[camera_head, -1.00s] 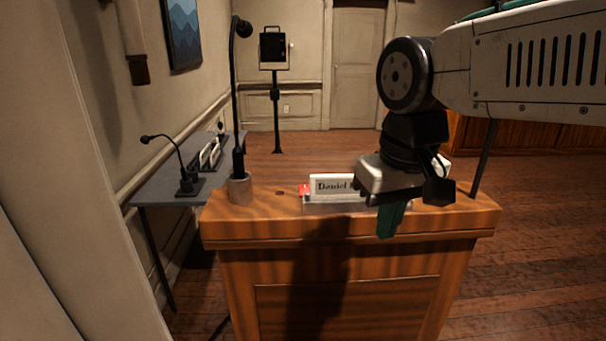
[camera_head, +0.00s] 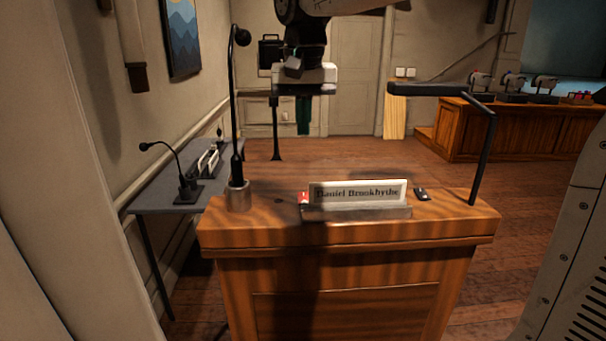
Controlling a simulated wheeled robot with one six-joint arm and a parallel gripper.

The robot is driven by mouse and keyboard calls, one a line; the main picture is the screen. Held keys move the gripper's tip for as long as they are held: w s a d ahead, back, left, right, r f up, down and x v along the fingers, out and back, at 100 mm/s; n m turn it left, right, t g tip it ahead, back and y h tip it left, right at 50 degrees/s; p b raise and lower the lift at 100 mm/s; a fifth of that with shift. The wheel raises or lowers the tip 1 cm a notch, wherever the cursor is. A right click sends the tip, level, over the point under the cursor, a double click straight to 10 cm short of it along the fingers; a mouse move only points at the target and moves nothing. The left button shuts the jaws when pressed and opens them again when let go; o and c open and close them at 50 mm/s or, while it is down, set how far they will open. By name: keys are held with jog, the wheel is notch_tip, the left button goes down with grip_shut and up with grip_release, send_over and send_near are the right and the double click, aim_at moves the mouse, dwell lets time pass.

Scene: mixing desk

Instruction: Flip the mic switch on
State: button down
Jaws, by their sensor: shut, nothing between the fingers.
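A tall black gooseneck mic (camera_head: 236,110) stands in a round metal base (camera_head: 239,197) at the left of the wooden lectern (camera_head: 345,285). A small red piece (camera_head: 304,198), maybe a switch, sits at the left end of the name plate. I cannot tell for sure which part is the mic switch, or its position. My gripper (camera_head: 303,130) hangs with its green fingers pointing down, shut and empty. In the picture it is above the name plate and right of the mic stem, clear of the lectern top.
The name plate (camera_head: 358,194) reads "Daniel Brookhythe". A small black object (camera_head: 421,193) lies right of it. A black bent lamp-like arm (camera_head: 483,150) rises at the lectern's right. A grey side table (camera_head: 160,192) at the left bears another mic (camera_head: 183,178).

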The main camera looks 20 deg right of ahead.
aim_at(302, 193)
jog(key=f, duration=0.4)
jog(key=w+f, duration=0.1)
jog(key=f, duration=0.8)
jog(key=shift+w+d+f, duration=0.3)
jog(key=shift+f, duration=0.1)
jog(key=shift+a, duration=0.1)
